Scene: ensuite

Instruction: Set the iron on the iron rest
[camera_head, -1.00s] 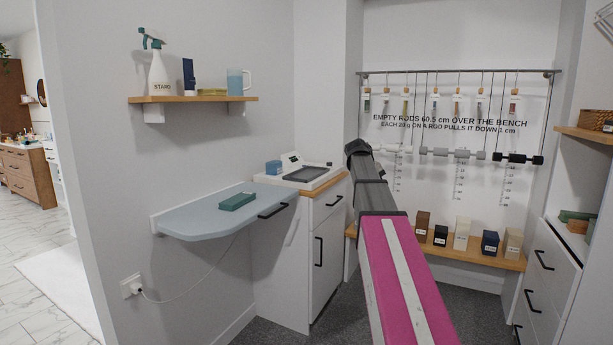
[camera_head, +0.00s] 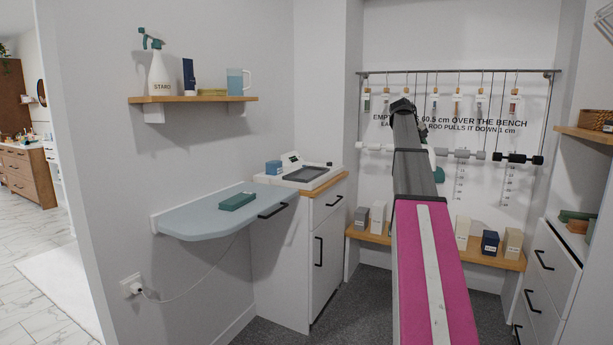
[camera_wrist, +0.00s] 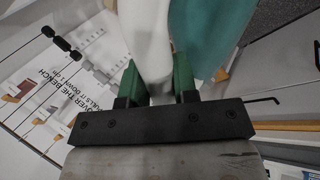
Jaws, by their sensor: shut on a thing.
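My gripper (camera_wrist: 157,82) is shut on a white and teal thing, which looks to be the iron (camera_wrist: 205,35). In the wrist view its white part is between the green fingers, and its teal part is to the right. In the head view a bit of teal, likely the same iron (camera_head: 439,174), shows beside my arm; the gripper itself is hidden there. A flat dark teal block, perhaps the iron rest (camera_head: 237,201), lies on the light blue wall-mounted board (camera_head: 190,222). Nothing stands on the block.
A white cabinet (camera_head: 281,262) beside the board bears a scale (camera_head: 305,174) and a blue block (camera_head: 273,167). A shelf (camera_head: 190,99) with a spray bottle (camera_head: 159,75) hangs above the board. Hanging rods (camera_head: 460,154) and a low wooden bench (camera_head: 480,259) with several blocks are behind my arm.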

